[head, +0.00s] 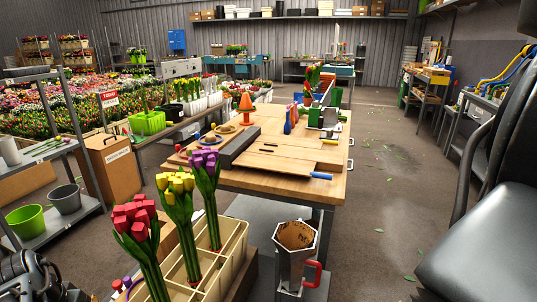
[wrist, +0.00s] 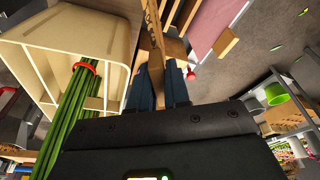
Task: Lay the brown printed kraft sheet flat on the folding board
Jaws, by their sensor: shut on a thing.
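In the wrist view, my gripper (wrist: 165,88) has its two blue fingers closed on a thin brown strip with dark print (wrist: 153,22). It looks like the kraft sheet seen nearly edge-on, and most of it is hidden. The sheet is not clearly seen in the head view, nor is my gripper. A flat pale wooden board (head: 285,166) lies on the workbench's near side and looks like the folding board. A long dark grey bar (head: 238,146) lies at its left.
A cream divided crate (head: 222,262) holds red, yellow and purple tulips; it also shows in the wrist view (wrist: 60,62). A metal container (head: 292,268) with a red handle stands near the workbench (head: 338,185). Tools crowd the bench's far end. Floor is open to the right.

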